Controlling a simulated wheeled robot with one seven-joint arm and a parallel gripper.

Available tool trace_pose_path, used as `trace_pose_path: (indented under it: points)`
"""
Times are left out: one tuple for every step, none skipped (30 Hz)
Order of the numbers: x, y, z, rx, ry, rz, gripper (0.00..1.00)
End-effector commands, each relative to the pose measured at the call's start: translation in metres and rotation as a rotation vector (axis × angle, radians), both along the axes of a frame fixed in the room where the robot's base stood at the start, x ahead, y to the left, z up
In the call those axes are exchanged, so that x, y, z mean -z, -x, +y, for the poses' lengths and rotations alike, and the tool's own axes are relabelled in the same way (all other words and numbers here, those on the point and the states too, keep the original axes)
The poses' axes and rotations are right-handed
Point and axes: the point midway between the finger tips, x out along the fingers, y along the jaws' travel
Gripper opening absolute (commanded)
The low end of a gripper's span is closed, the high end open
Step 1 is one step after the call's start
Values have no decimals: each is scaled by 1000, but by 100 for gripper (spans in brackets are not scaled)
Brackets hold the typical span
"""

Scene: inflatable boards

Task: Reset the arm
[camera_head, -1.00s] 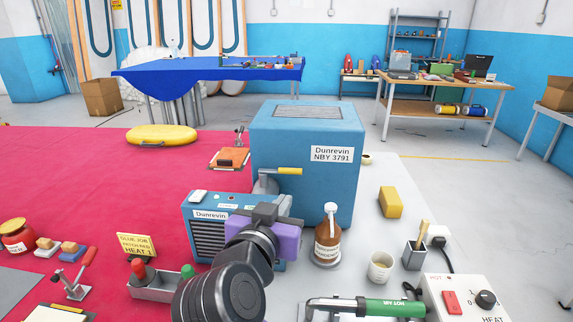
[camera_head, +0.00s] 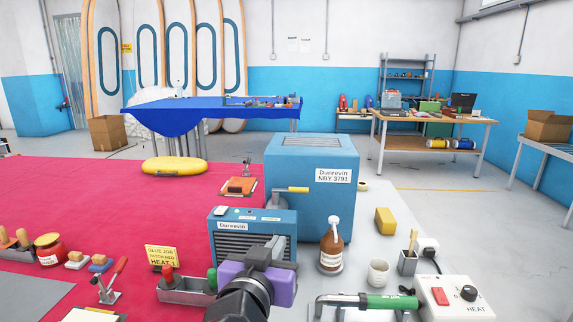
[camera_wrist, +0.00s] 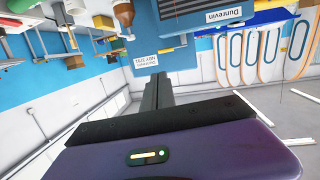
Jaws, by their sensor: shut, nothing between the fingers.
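My arm rises from the bottom centre of the head view. Its purple gripper (camera_head: 268,262) is in front of the blue Dunrevin machine (camera_head: 308,190) and partly covers the smaller Dunrevin unit (camera_head: 250,240). In the wrist view, which is upside down, the dark fingers of my gripper (camera_wrist: 157,88) are together with nothing between them. The fingers point toward the room, apart from any object as far as I can see.
A brown bottle (camera_head: 331,250), a white cup (camera_head: 378,272), a green hot-air tool (camera_head: 375,301) and a heat control box (camera_head: 452,297) stand right of my arm. A tray (camera_head: 188,290) is close on the left. The red mat (camera_head: 90,205) is largely clear further left.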

Motion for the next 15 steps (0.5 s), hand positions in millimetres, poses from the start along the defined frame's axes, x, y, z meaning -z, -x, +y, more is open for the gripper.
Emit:
trace_pose_path:
  points:
    - [-3,-2,3,-17,11,-10,0]
    - [-5,-3,6,-29,16,-18,0]
    - [-9,-3,9,-46,21,-30,0]
    - [-12,-4,12,-60,26,-39,0]
    - [-15,-4,15,-75,29,-49,0]
    - [-20,-5,19,-93,34,-65,0]
    - [-24,-5,22,-109,36,-77,0]
    - [-28,-5,26,-126,39,-90,0]
    - [-33,-4,30,-149,44,-108,0]
    - [-35,-4,33,-167,47,-120,0]
    - [-36,-2,37,-188,52,-132,0]
    - [-37,-1,41,-214,59,-147,0]
    - [-36,1,43,-234,63,-158,0]
    - [-35,3,45,-254,69,-167,0]
    - [-33,6,47,-280,75,-181,0]
